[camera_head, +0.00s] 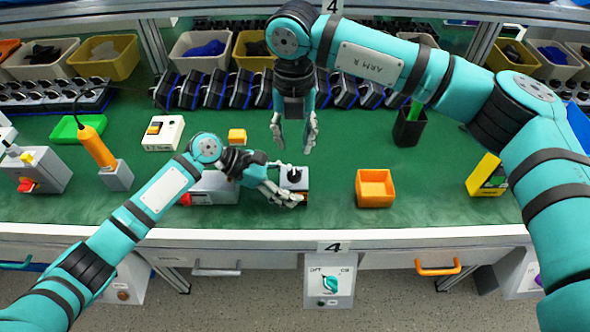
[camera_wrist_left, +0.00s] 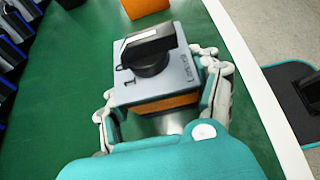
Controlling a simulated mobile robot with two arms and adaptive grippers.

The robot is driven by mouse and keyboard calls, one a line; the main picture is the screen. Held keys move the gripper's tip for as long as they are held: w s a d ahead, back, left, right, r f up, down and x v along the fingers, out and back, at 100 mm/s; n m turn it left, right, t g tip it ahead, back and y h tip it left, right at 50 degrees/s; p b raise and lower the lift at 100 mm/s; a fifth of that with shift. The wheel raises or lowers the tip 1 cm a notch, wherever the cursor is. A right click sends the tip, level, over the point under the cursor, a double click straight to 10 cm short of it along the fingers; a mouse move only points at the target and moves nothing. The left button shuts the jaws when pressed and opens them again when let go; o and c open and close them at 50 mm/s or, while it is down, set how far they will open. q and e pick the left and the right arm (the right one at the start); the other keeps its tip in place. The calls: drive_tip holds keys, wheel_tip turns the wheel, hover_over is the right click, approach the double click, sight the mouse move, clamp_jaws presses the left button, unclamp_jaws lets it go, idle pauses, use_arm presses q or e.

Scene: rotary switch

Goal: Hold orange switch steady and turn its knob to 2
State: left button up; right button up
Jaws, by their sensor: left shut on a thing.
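The orange switch (camera_head: 296,174) stands on the green table near its front edge, with a grey top plate and a black knob. In the left wrist view, the switch (camera_wrist_left: 180,82) shows an orange body, and the black knob (camera_wrist_left: 150,52) has a long bar handle. A mark like a 1 is on the plate; other markings are too small to read. My left gripper (camera_head: 288,184) is shut on the switch, with fingers on two opposite sides of its body. My right gripper (camera_head: 294,140) is open and empty, pointing down behind and above the switch.
An orange bin (camera_head: 375,200) stands to the right of the switch. A black holder (camera_head: 409,128) stands at back right.

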sight(294, 171)
drive_tip(key=shift+f, duration=4.35)
drive_tip(key=shift+c, duration=0.2)
clamp_jaws()
